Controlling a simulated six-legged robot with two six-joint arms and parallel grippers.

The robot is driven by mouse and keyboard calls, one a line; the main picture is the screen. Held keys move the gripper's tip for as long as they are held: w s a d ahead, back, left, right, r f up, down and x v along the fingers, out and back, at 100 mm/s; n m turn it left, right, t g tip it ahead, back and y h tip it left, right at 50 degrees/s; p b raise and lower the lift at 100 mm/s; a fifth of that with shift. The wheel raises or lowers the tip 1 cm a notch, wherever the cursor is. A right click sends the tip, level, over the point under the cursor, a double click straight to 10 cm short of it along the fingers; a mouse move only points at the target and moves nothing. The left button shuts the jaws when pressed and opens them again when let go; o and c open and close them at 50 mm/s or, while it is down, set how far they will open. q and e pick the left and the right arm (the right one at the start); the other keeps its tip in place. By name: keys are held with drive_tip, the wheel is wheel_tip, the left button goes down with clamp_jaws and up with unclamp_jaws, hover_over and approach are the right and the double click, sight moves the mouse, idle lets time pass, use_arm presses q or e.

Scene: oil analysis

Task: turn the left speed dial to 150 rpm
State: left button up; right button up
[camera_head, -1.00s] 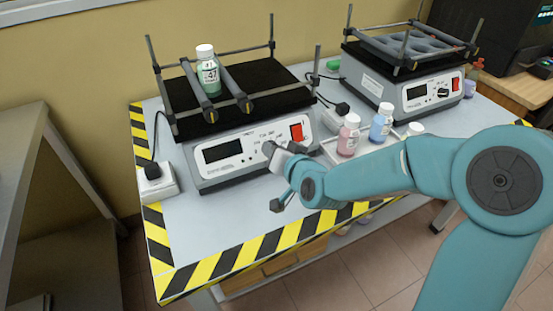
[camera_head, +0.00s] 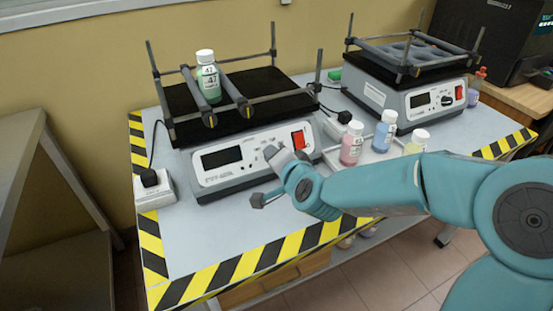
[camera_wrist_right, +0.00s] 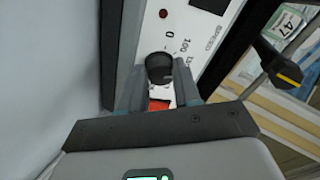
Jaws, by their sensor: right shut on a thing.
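The left shaker (camera_head: 250,176) stands on the bench with a dark display (camera_head: 221,158) and a red switch (camera_head: 299,139) on its front panel. Its black speed dial (camera_wrist_right: 158,67) shows in the right wrist view, between my fingers, with printed marks including 0 and 100 beside it. Its exact setting cannot be read. My right gripper (camera_head: 273,155) is at the panel, left of the red switch, and hides the dial in the head view. In the right wrist view my right gripper (camera_wrist_right: 157,82) is shut on the dial. My left gripper is not in view.
A green-filled bottle (camera_head: 208,78) stands between the bars on the left shaker. A tray with pink (camera_head: 351,146), blue (camera_head: 385,130) and yellow (camera_head: 416,142) bottles lies to the right. A second shaker (camera_head: 420,102) stands behind it. The bench's front left is clear.

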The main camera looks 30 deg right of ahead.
idle(0.3)
drive_tip(key=o, duration=1.1)
drive_tip(key=shift+c, duration=0.2)
drive_tip(key=shift+s+r, duration=0.1)
drive_tip(key=b+v, duration=0.1)
drive_tip(key=v, duration=1.5)
drive_tip(key=shift+s, duration=0.15)
